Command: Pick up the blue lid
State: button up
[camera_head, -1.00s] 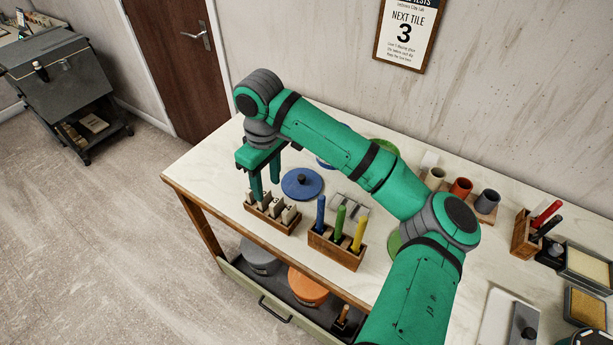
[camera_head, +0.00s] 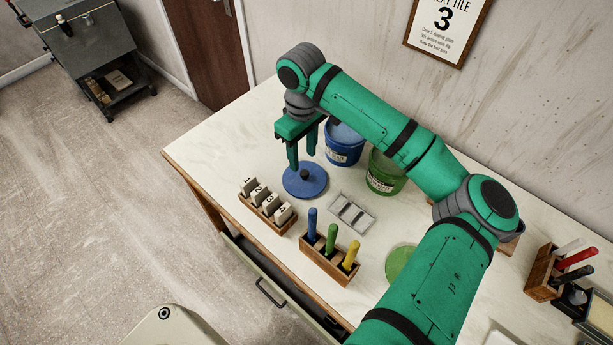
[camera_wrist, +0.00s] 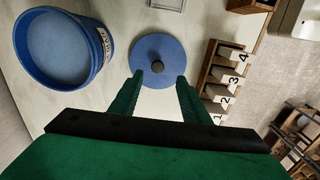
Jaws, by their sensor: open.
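The blue lid (camera_head: 304,181) is a flat disc with a dark round knob, lying on the pale worktable. It also shows in the wrist view (camera_wrist: 157,48), ahead of the fingertips. My gripper (camera_head: 302,150) is open and empty, pointing down over the back part of the lid in the head view. In the wrist view my gripper (camera_wrist: 160,80) has its two green fingers spread, with the lid's knob between and beyond their tips. I cannot tell the exact height of the fingertips above the lid.
A blue bucket (camera_head: 343,143) and a green bucket (camera_head: 384,174) stand behind and right of the lid. A numbered tile rack (camera_head: 267,214), a rack of coloured handles (camera_head: 328,258) and a grey tray (camera_head: 351,213) are nearby. The table's left end is clear.

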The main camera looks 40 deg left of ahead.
aim_at(305, 172)
jog(key=shift+w+d+f, duration=0.1)
jog(key=shift+w+f, duration=0.05)
jog(key=shift+f, duration=1.55)
jog(key=shift+w+f, duration=0.15)
jog(key=shift+f, duration=1.55)
grip_shut()
